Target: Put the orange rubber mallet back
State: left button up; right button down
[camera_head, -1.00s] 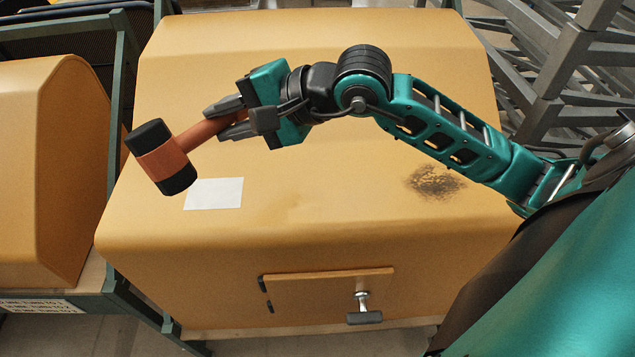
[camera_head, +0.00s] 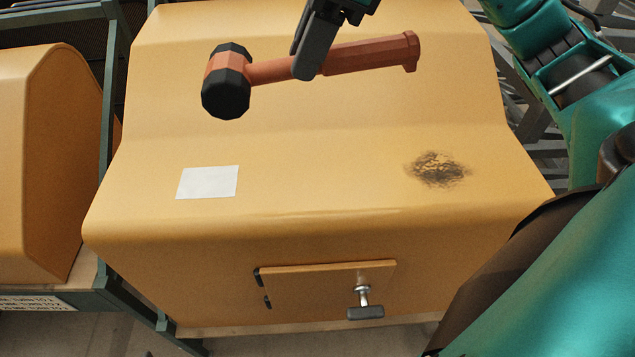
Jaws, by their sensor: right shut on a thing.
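The orange rubber mallet (camera_head: 372,55) has a black-faced head and an orange handle. It is in the upper middle of the head view, with its head to the left and its handle end to the right. My right gripper (camera_head: 308,66) comes in from the top edge and is shut on the handle, fairly near the head. The mallet is held in front of the yellow housing; the gap between them cannot be told. My left gripper does not show.
The large yellow housing (camera_head: 320,160) fills the middle, with a white label (camera_head: 208,182), a dark stain (camera_head: 437,169) and a small door (camera_head: 320,290) with a T-handle (camera_head: 364,303). Another yellow housing (camera_head: 50,160) stands left on a green frame. Grey racks stand at right.

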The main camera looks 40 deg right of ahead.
jog(key=shift+s+d+r, duration=0.15)
jog(key=shift+d+r, duration=0.05)
jog(key=shift+r, duration=0.05)
notch_tip(320, 180, down, 16)
jog(key=b, duration=0.3)
jog(key=shift+r+b, duration=0.2)
jog(key=shift+b, duration=0.15)
notch_tip(320, 180, down, 4)
jog(key=shift+r+b, duration=0.15)
jog(key=shift+b, duration=0.35)
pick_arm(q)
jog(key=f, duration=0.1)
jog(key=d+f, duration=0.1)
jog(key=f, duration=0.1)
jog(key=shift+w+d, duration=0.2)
pick_arm(e)
jog(key=shift+s+f, duration=0.1)
jog(key=shift+f, duration=0.2)
